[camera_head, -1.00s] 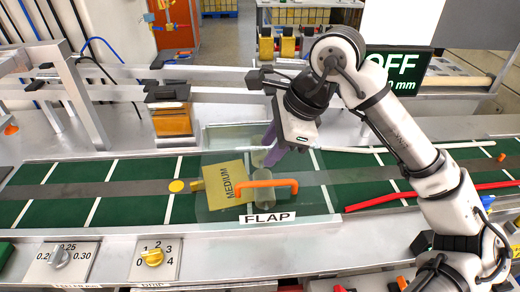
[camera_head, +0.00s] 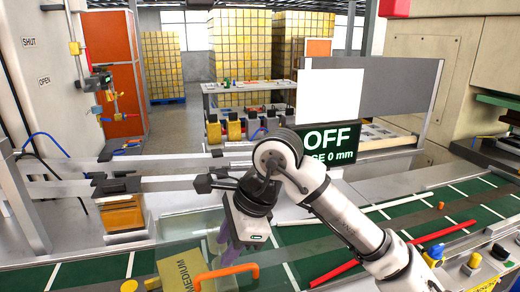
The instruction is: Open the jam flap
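The jam flap is a clear panel (camera_head: 196,222) over the green conveyor, low in the picture. Its orange handle (camera_head: 228,271) is near the bottom edge, and the flap's lower part is cut off by the frame. A yellow MEDIUM plate (camera_head: 182,268) shows beside the handle, partly cut off. My gripper (camera_head: 222,246) points down just above the handle, apart from it as far as I can see. Its purple fingers are small and partly hidden by the gripper body, so their opening is unclear.
Orange blocks in a metal holder (camera_head: 122,214) stand left of the flap. A black OFF display (camera_head: 331,142) is behind my arm. A red bar (camera_head: 410,246) lies along the conveyor at right. A grey rail (camera_head: 150,187) runs behind the gripper.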

